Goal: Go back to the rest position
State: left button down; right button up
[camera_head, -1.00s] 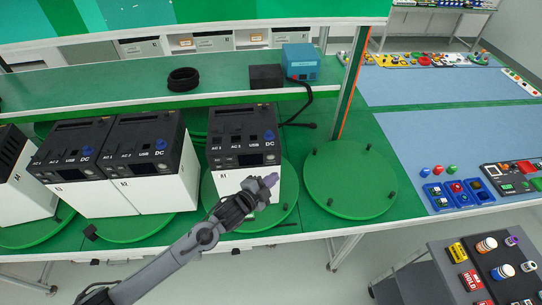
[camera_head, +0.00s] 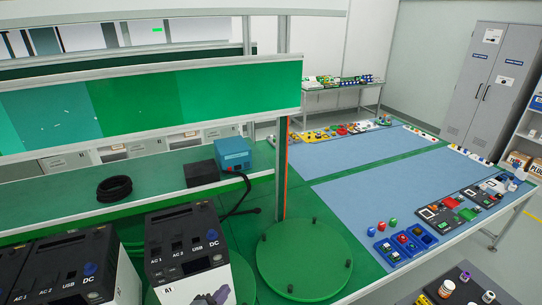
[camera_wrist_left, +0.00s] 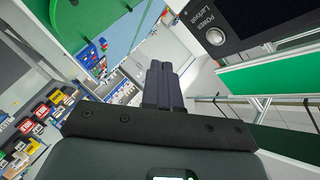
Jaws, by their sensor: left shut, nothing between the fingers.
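My left gripper (camera_head: 221,297) shows only in part at the bottom edge of the head view, in front of the white lower face of the power unit (camera_head: 186,252) labelled A1. In the left wrist view its two dark fingers (camera_wrist_left: 163,86) are together with nothing between them. That view also shows part of a black panel (camera_wrist_left: 255,20) with a round knob at the top right; the fingertips look apart from it. Most of my left arm is out of the head view. My right gripper is in neither view.
More power units (camera_head: 68,265) stand at the lower left. An empty green turntable (camera_head: 304,258) is right of unit A1. A black cable coil (camera_head: 114,188) and a blue box (camera_head: 233,153) lie on the shelf. Blue mats (camera_head: 385,205) and a cart (camera_head: 470,285) are to the right.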

pick_arm(q)
jog(key=s+d+n+g+y+p, duration=0.1)
jog(key=s+d+n+p, duration=0.15)
jog(key=s, duration=0.55)
jog(key=s+d+n+g+p, duration=0.1)
jog(key=s+n+g+p, duration=0.15)
jog(key=s, duration=0.45)
jog(key=s+a+r+n+g+y+p, duration=0.1)
jog(key=s+a+r+n+g, duration=0.2)
jog(key=s, duration=0.5)
jog(key=s+a+r+n+g+y+p, duration=0.1)
jog(key=s+a+r+n+g+y, duration=0.1)
jog(key=s, duration=0.7)
jog(key=a+r+n+g, duration=0.1)
jog(key=a+n+g, duration=0.1)
jog(key=shift+s+n, duration=0.2)
jog(key=shift+n, duration=0.1)
